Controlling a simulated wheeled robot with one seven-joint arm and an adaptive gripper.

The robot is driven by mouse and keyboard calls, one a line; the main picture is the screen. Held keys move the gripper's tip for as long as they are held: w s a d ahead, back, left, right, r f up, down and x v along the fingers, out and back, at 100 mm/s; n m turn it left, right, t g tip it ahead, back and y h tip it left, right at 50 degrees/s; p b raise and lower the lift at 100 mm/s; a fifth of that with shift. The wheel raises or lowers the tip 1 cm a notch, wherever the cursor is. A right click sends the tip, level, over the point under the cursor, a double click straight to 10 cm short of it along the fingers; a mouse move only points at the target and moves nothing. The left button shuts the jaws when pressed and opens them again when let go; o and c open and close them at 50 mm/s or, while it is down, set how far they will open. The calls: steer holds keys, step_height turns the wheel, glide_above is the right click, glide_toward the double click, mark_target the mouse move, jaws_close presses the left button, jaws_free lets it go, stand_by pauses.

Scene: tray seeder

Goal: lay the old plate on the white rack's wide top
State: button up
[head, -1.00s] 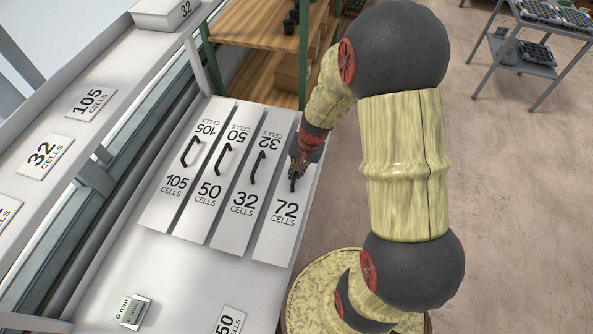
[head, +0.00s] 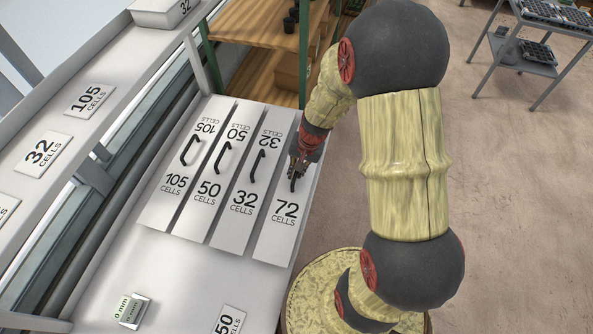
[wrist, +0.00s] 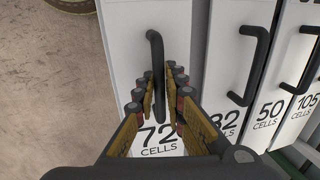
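Several white plates with black bar handles lie side by side on a white top (head: 150,262). They are marked 105 (head: 162,205), 50 (head: 200,215), 32 (head: 236,225) and 72 CELLS (head: 275,238). None is labelled old. My gripper (head: 297,172) is at the handle of the 72 plate, the one nearest my arm. In the wrist view, the open fingers (wrist: 158,90) stand on both sides of that handle (wrist: 157,50), with gaps showing. The fingers partly cover the 72 plate (wrist: 118,40). I cannot tell which surface is the white rack's wide top.
A pale ledge at the left carries cards marked 105 (head: 90,99) and 32 (head: 42,158). A small box reading 0 mm (head: 133,311) and a card marked 50 (head: 230,320) lie nearer. Wooden shelves (head: 257,30) stand behind. Open floor lies to the right.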

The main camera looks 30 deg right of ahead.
steer(key=o, duration=0.4)
steer(key=shift+s, duration=0.1)
step_height(320, 180, up, 12)
steer(key=s+d, duration=0.1)
steer(key=shift+s+d, duration=0.35)
steer(key=shift+d, duration=0.05)
steer(key=shift+f, duration=0.1)
